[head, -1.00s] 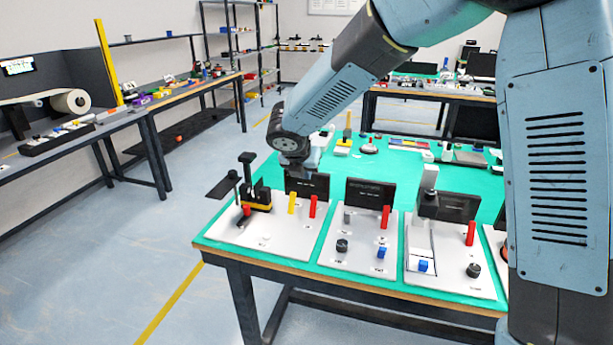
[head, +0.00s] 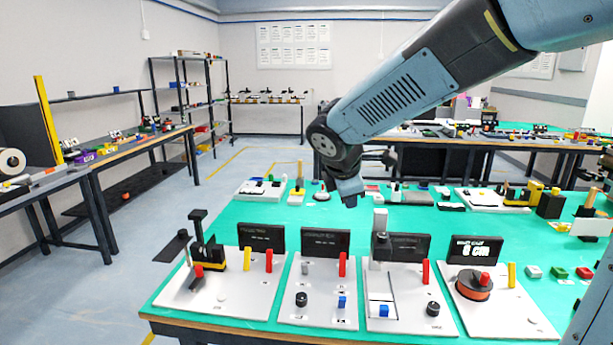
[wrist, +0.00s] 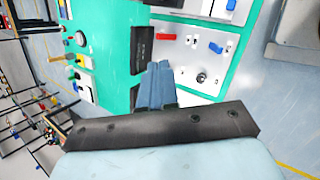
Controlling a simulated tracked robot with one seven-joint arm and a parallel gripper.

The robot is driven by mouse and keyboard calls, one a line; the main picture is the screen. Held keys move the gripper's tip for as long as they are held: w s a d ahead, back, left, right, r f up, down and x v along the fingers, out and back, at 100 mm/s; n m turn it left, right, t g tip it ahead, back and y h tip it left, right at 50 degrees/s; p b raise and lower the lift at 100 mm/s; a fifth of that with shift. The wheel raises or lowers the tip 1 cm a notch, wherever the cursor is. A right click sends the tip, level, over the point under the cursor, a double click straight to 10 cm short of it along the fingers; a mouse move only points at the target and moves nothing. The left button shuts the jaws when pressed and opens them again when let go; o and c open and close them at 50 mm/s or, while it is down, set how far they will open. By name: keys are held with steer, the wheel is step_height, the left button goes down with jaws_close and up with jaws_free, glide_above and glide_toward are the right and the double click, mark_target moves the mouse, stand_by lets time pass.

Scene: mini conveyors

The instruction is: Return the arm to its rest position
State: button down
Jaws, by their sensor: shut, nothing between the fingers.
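My arm comes in from the upper right of the head view and bends down over the green table (head: 240,212). My gripper (head: 350,201) hangs at its end, above the table behind the row of mini conveyor panels. In the wrist view my gripper (wrist: 160,72) shows its two blue-grey fingers side by side and shut, with nothing held. Below it in the wrist view are a panel (wrist: 185,62) with red and blue levers and its black display (wrist: 142,48).
Several white panels line the table's front edge, among them a left one (head: 225,298) and one with an orange spool (head: 473,286). More devices stand along the table's back. A side bench (head: 130,150) stands at the left, with open floor (head: 95,240) before it.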

steer(key=s+d+r+m+y, duration=0.1)
steer(key=s+d+r+m, duration=0.1)
steer(key=s+d+m, duration=0.65)
steer(key=s+d+r+m+y, duration=0.1)
steer(key=s+d+m+y, duration=0.1)
steer(key=s+d+m, duration=0.7)
steer(key=n+g, duration=0.3)
steer(key=n, duration=1.2)
glide_above(269, 262)
steer(key=s, duration=0.5)
steer(key=shift+m+h, duration=0.25)
steer(key=shift+h, duration=0.15)
steer(key=f, duration=2.6)
steer(key=shift+a+f, duration=0.4)
steer(key=shift+w+d+f, duration=0.1)
steer(key=shift+w+f, duration=0.1)
steer(key=shift+w, duration=0.4)
steer(key=shift+w+d+f, duration=0.1)
steer(key=shift+w+f, duration=0.05)
steer(key=shift+w, duration=0.45)
steer(key=shift+w+f, duration=0.25)
steer(key=shift+w, duration=0.5)
